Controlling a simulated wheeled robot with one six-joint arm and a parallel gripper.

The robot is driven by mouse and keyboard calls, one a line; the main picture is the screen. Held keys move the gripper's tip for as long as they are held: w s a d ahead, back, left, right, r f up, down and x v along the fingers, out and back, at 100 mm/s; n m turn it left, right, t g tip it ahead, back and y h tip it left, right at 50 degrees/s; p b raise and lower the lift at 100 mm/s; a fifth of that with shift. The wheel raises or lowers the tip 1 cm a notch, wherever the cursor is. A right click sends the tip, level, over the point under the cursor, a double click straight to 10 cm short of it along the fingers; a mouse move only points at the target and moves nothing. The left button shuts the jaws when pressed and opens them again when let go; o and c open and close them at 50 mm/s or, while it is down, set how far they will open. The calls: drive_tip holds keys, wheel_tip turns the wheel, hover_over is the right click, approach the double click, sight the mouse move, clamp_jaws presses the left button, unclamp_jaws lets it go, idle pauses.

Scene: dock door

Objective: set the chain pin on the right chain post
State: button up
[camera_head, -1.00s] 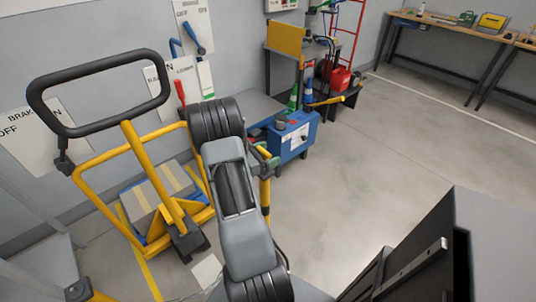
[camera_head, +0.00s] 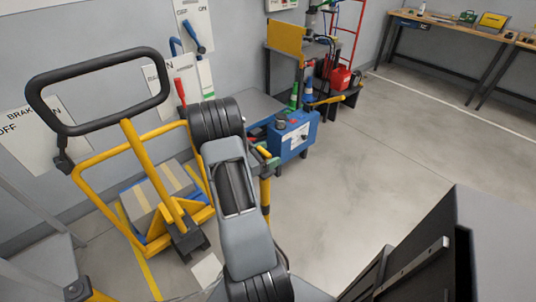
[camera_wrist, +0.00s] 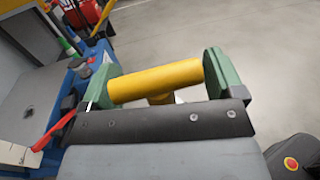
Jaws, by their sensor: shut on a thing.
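The chain pin shows in the wrist view as a yellow crossbar (camera_wrist: 155,80) with a short stem under its middle. My gripper (camera_wrist: 160,82) is shut on it, with a green finger at each end of the bar. In the head view my gripper (camera_head: 266,160) is partly hidden behind my arm. A yellow upright (camera_head: 265,192) with a dark lower part stands just below it. It looks like the right chain post, but its top is hidden by the gripper. I cannot tell whether the pin touches it.
A blue cart (camera_head: 297,135) stands close behind the gripper. A yellow trolley (camera_head: 108,160) with a black handle is at left, by wall levers. A dark box-like body (camera_head: 490,235) fills the lower right. Open floor (camera_head: 390,140) lies right of the arm, and benches stand far back.

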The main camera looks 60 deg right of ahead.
drive_tip(key=shift+f, duration=0.3)
drive_tip(key=o, duration=0.7)
drive_tip(key=shift+v, duration=5.5)
